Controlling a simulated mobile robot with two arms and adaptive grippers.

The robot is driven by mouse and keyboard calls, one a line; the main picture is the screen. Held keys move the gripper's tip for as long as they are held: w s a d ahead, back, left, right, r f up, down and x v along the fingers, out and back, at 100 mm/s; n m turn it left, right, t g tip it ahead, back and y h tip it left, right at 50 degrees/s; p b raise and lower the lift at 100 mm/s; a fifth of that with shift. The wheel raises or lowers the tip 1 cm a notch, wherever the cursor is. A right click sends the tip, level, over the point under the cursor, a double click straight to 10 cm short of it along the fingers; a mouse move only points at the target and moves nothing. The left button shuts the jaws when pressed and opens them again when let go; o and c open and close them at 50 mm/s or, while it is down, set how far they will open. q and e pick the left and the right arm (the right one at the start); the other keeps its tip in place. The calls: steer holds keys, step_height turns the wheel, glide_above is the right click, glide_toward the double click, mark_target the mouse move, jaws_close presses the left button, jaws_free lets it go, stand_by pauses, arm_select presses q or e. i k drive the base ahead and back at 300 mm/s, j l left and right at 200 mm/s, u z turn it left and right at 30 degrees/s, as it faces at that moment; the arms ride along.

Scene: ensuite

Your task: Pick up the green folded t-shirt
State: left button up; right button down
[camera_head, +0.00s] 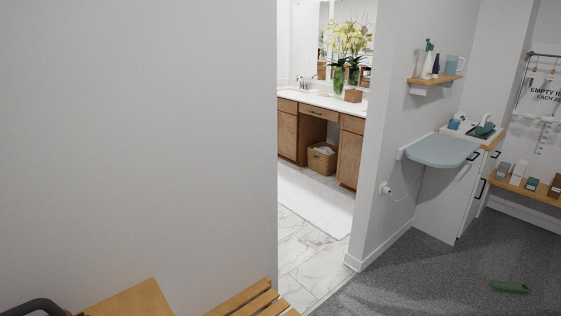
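I cannot make out a green folded t-shirt for certain. A small flat green thing (508,287) lies on the grey carpet at the lower right; it is too small to tell whether it is folded cloth. A teal-green item (485,129) sits on the counter at the right, also too small to identify. Neither of my grippers is in view.
A light blue fold-out shelf (442,150) juts from the wall. A doorway opens onto a marble floor (305,245) and wooden vanity (310,123). Wooden slats (250,299) and a wooden panel (130,300) stand at the lower left. The carpet (425,280) looks mostly clear.

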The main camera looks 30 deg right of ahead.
mark_target(499, 286)
steer(key=l+z, duration=0.1)
steer(key=z, duration=2.65)
steer(key=i, duration=4)
steer(key=i+u, duration=0.15)
steer(key=i, duration=0.4)
steer(key=i+l+u, duration=0.1)
steer(key=i, duration=0.4)
